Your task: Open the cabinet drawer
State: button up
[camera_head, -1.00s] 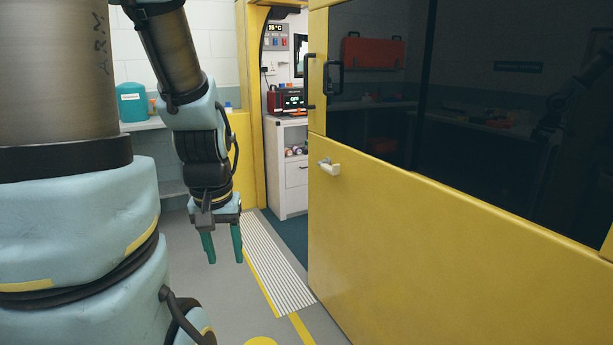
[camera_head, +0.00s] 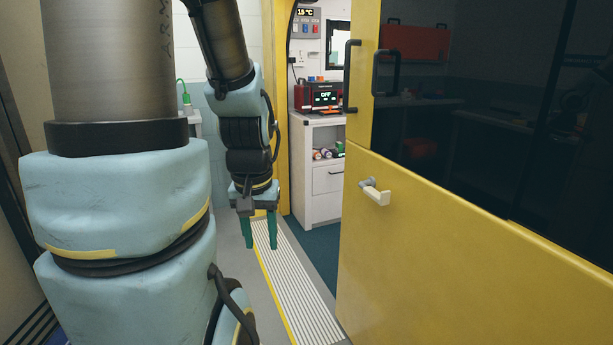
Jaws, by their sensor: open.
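A white cabinet (camera_head: 296,175) stands beyond the doorway, partly hidden by the yellow door. Above the drawer is an open shelf (camera_head: 327,150) with several rolls or bottles. My gripper (camera_head: 262,247) hangs pointing down in front of the doorway, to the left of the cabinet and nearer to me. Its two green fingers are apart, with nothing between them. The lower part of the cabinet is partly hidden by the door edge.
A yellow door (camera_head: 440,260) with a dark window and a protruding white handle (camera_head: 377,195) fills the right. A ribbed ramp strip (camera_head: 290,285) lies on the floor at the doorway. A red device (camera_head: 322,94) showing "OFF" stands on the cabinet. Dark blue floor (camera_head: 318,250) lies beyond.

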aim_at(329, 178)
jog(key=i, duration=2.1)
jog(key=i+z, duration=0.1)
jog(key=i, duration=0.45)
jog(key=i+j, duration=0.1)
jog(key=i, duration=0.45)
jog(key=i+j+z, duration=0.15)
jog(key=i, duration=0.35)
jog(key=i+j+z, duration=0.1)
jog(key=i, duration=0.45)
jog(key=i+j+z, duration=0.15)
jog(key=i, duration=0.25)
jog(key=i+j+z, duration=0.1)
jog(key=i+j, duration=0.3)
